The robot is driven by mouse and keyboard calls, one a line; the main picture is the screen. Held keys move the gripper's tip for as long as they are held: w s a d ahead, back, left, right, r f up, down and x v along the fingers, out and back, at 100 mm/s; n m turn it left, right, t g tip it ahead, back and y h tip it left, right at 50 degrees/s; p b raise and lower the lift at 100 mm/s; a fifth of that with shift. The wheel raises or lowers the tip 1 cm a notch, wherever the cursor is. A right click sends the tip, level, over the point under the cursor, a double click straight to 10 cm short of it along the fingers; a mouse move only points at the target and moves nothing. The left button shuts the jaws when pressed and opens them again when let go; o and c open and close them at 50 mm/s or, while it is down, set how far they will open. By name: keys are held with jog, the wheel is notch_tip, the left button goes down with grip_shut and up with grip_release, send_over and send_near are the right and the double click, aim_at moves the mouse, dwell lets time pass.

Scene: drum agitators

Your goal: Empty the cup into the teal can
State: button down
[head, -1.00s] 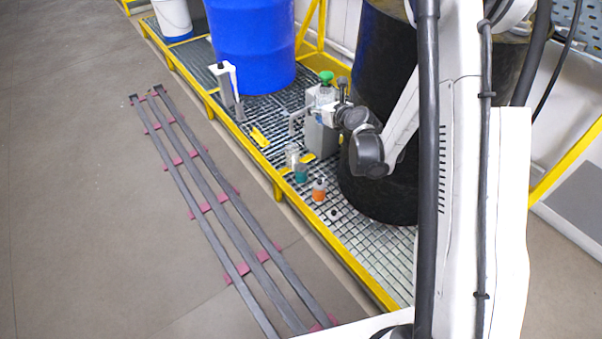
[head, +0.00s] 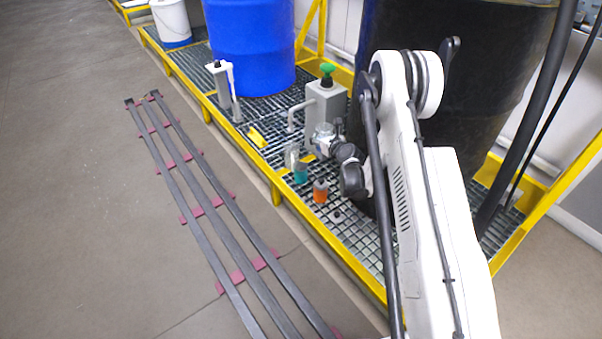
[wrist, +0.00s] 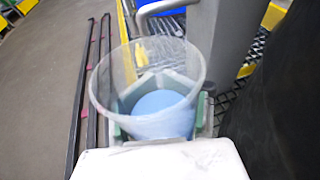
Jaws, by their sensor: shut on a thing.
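The cup (wrist: 148,70) is clear and wide-rimmed, and its opening faces the wrist camera. A pale blue patch shows at its bottom; I cannot tell whether it is contents or the base. My gripper (wrist: 160,95) is shut around the cup, with green-edged fingers on both sides. In the head view my gripper (head: 326,141) is in front of a grey dispenser, with the cup (head: 323,130) small at its end. The teal can (head: 301,174) stands on the grating, below and left of my gripper. It is not clearly seen in the wrist view.
An orange container (head: 321,191) stands just right of the teal can, and a clear vessel (head: 291,155) behind it. The grey dispenser (head: 323,105) has a green knob and a spout. A black drum (head: 470,85) and blue drum (head: 250,50) stand behind. Yellow rails edge the grating.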

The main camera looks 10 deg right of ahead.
jog(key=w+d+f+b, duration=0.1)
jog(key=w+f+b, duration=0.2)
jog(key=f, duration=1.2)
jog(key=b, duration=0.3)
jog(key=shift+d+f, duration=0.35)
jog(key=shift+w+a+r, duration=0.15)
jog(key=shift+w, duration=0.05)
jog(key=shift+w+a+f+n+g+h, duration=0.25)
jog(key=shift+f+n+g+h, duration=0.2)
jog(key=shift+g+h, duration=0.4)
jog(key=shift+w+a+f+n+g+h, duration=0.15)
jog(key=shift+w+f+n+g+h, duration=0.35)
jog(key=shift+g, duration=0.65)
jog(key=shift+w+a+f+n+g+h, duration=0.1)
jog(key=shift+a+f+n+g+h, duration=0.15)
jog(key=shift+f+g+h, duration=0.6)
jog(key=shift+r+g, duration=0.3)
jog(key=shift+g, duration=0.05)
jog(key=shift+s+d+f+n+g+h+p, duration=0.2)
jog(key=shift+s+d+f+n+g+h, duration=0.15)
jog(key=shift+g, duration=0.2)
jog(key=shift+s+d+f+n+g+h+p, duration=0.15)
jog(key=shift+f+n+g+h+p, duration=0.1)
jog(key=shift+f+g+h, duration=0.25)
jog(key=shift+s+d+r+g+h, duration=0.1)
jog(key=shift+s+r+g+h, duration=0.05)
jog(key=shift+r+g+h, duration=0.4)
